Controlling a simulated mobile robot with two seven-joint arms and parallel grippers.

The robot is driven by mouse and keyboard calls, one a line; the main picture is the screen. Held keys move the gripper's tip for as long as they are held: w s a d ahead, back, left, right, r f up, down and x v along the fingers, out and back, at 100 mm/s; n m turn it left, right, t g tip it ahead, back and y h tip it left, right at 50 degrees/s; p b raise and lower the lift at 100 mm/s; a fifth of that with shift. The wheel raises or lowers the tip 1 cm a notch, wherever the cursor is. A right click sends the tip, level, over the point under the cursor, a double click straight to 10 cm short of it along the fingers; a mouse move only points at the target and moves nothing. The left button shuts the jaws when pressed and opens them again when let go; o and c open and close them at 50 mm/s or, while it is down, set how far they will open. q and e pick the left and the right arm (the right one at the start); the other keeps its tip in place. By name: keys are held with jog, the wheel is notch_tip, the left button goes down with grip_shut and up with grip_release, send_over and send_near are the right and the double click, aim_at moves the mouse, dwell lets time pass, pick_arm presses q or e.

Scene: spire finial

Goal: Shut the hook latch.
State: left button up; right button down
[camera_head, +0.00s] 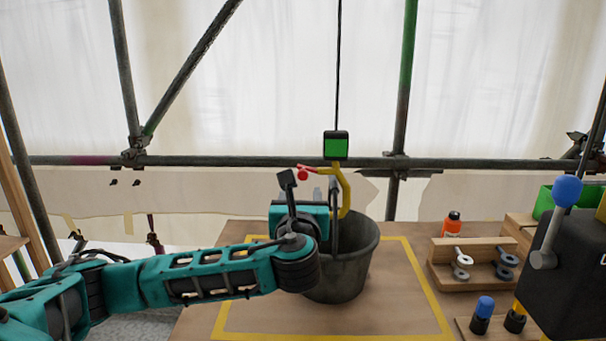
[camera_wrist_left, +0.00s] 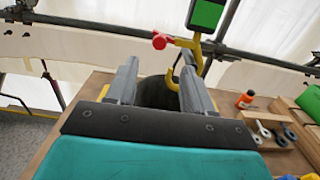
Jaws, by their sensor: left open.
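A yellow hook (camera_head: 346,192) hangs under a green block (camera_head: 336,146) on a dark cable. A red latch (camera_head: 309,169) with a red ball (camera_head: 302,175) sticks out to the left from the hook's upper part, away from the hook's tip, so the mouth looks open. In the left wrist view the latch (camera_wrist_left: 137,31) and ball (camera_wrist_left: 159,41) show above the hook (camera_wrist_left: 174,82). My left gripper (camera_wrist_left: 160,68) is open and empty, its fingers pointing toward the hook, with the ball beyond and between them. In the head view my wrist partly hides the fingers. My right gripper is out of view.
A dark bucket (camera_head: 345,272) stands below the hook on a wooden table (camera_head: 395,320) with yellow lines. To the right are an orange bottle (camera_head: 452,225), a wooden rack (camera_head: 440,253) with metal eye pieces, and a black box (camera_head: 572,265) with a blue-knobbed lever. Scaffold pipes (camera_head: 245,160) run behind.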

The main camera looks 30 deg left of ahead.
aim_at(303, 175)
pick_arm(q)
jog(key=x, duration=1.2)
jog(key=shift+w, duration=0.3)
jog(key=shift+c, duration=0.3)
grip_shut()
